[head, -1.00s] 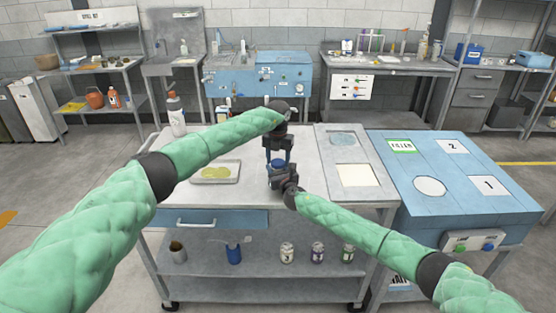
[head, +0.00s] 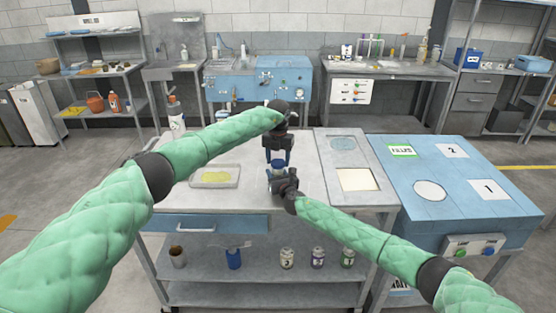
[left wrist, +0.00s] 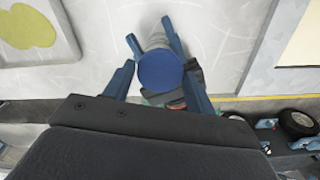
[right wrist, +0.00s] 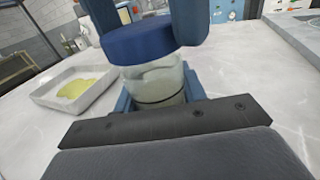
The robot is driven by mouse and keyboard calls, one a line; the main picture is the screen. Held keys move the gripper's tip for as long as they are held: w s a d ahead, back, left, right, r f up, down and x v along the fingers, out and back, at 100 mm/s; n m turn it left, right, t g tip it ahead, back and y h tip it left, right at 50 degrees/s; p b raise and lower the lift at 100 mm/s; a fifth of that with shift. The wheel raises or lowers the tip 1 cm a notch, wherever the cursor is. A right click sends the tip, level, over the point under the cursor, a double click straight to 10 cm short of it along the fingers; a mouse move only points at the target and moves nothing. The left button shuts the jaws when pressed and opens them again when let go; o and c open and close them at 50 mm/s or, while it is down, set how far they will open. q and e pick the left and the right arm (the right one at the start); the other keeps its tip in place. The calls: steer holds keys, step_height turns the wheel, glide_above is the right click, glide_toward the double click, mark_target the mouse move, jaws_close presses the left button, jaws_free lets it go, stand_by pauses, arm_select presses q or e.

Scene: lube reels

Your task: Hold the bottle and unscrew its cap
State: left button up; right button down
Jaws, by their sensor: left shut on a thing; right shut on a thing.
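A clear bottle (right wrist: 155,82) with a blue cap (right wrist: 138,40) stands above the worktable, holding pale contents. My right gripper (head: 278,181) is shut around the bottle's body from the near side. It also shows in the right wrist view (right wrist: 157,98). My left gripper (head: 278,158) comes down from above, with its fingers on either side of the cap. In the left wrist view the round cap (left wrist: 161,70) sits between the left fingers. The cap is on top of the bottle's neck. The threads and the bottle's base are hidden.
A tray (head: 192,184) with a yellow-green patch lies left of the bottle. A grey panel (head: 380,195) with a round and a square inset is on the right, beside a blue station (head: 465,205). A white bottle (head: 177,122) stands at the back left. The tabletop between is clear.

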mark_target(278, 162)
arm_select(q)
steer(key=shift+r, duration=0.1)
steer(key=shift+r, duration=1.9)
arm_select(e)
steer(key=c, duration=0.7)
jaws_free()
steer(key=shift+c, duration=0.2)
